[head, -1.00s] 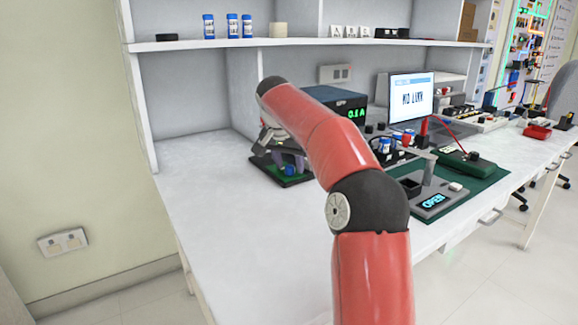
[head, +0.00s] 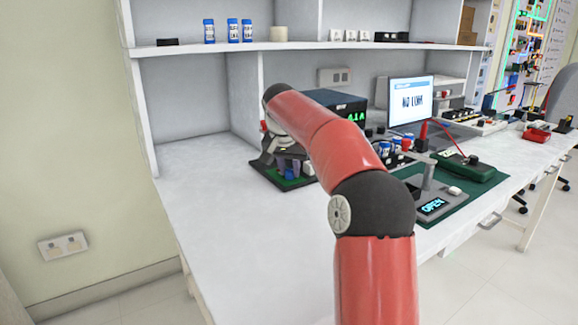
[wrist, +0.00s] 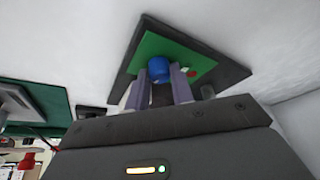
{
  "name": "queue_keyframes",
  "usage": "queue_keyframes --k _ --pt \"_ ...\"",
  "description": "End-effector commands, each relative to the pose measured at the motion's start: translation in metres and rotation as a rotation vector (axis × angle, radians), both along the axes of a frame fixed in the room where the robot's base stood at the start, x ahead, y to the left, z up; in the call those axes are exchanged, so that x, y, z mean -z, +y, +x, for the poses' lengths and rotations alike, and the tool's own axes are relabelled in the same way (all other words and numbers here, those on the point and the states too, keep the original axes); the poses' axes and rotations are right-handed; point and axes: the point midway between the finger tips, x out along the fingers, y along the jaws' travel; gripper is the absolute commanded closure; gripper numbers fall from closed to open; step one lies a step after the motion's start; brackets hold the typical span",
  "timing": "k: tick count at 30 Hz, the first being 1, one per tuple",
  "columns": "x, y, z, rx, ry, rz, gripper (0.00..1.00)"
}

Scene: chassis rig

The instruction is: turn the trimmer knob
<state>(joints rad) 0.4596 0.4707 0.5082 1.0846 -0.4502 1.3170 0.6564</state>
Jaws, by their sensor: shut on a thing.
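The trimmer knob is a blue round knob (wrist: 159,68) on a green board (wrist: 150,45) with a dark base. In the wrist view it sits between the two grey fingers of my gripper (wrist: 159,82), which is shut on it. In the head view my gripper (head: 289,167) is at the left part of the bench, over the green board (head: 290,183). My arm hides part of the board there.
A dark power box with a green readout (head: 345,105) stands behind the board. A monitor (head: 411,98) and a green mat (head: 468,195) with a device reading OPEN (head: 433,206) are to the right. The white bench (head: 215,200) is clear at left.

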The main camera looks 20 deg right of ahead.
Motion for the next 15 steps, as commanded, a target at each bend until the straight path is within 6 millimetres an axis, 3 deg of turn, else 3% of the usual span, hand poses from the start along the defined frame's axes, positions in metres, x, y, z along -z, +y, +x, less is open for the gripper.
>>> queue_keyframes --k 11,12,15 --pt "-0.0013 -0.0006 0.0001 -0.053 -0.005 -0.001 1.0" --pt "-0.0013 -0.0007 0.0002 -0.053 -0.005 -0.001 0.76" --pt "-0.0013 -0.0005 0.0002 -0.053 -0.005 -0.001 0.62"
